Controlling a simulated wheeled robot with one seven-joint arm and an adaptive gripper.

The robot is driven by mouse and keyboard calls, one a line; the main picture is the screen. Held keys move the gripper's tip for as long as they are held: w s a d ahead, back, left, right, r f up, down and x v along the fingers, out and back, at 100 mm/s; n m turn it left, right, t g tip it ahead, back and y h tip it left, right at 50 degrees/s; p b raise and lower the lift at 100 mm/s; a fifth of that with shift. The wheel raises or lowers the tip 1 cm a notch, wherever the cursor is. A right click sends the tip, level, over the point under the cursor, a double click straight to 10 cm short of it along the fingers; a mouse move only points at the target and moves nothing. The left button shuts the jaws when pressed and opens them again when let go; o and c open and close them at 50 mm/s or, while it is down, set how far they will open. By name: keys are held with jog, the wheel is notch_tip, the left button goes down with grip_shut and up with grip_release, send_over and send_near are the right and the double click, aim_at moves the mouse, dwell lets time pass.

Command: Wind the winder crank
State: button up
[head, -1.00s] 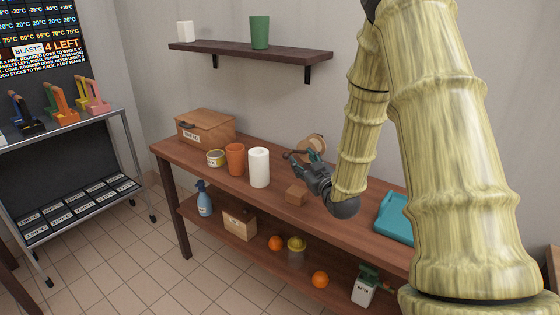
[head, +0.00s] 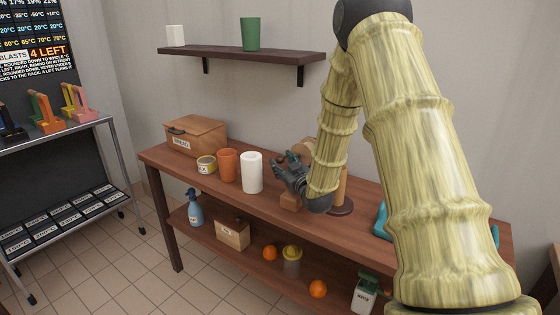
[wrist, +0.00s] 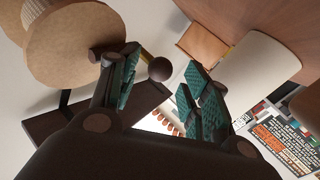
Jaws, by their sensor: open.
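The winder has a tan wooden spool (wrist: 75,45), large at the upper left of the wrist view. A dark crank knob (wrist: 160,68) on a thin rod shows in the wrist view, appearing in the gap between my fingertips, nearer the left finger. Whether the fingers touch it I cannot tell. The crank's link to the spool is partly hidden by the left finger. My gripper (wrist: 163,92) is open; it also shows in the head view (head: 287,172).
On the bench (head: 240,196), a white cylinder (head: 251,172), an orange cup (head: 227,165), a tin (head: 206,165) and a bread box (head: 196,134) stand left of my gripper. A wooden block (head: 291,201) sits just below it. A wall shelf (head: 240,54) is above.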

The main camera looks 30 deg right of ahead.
aim_at(282, 161)
jog(key=shift+w+d, duration=0.2)
jog(key=shift+w, duration=1.3)
grip_shut()
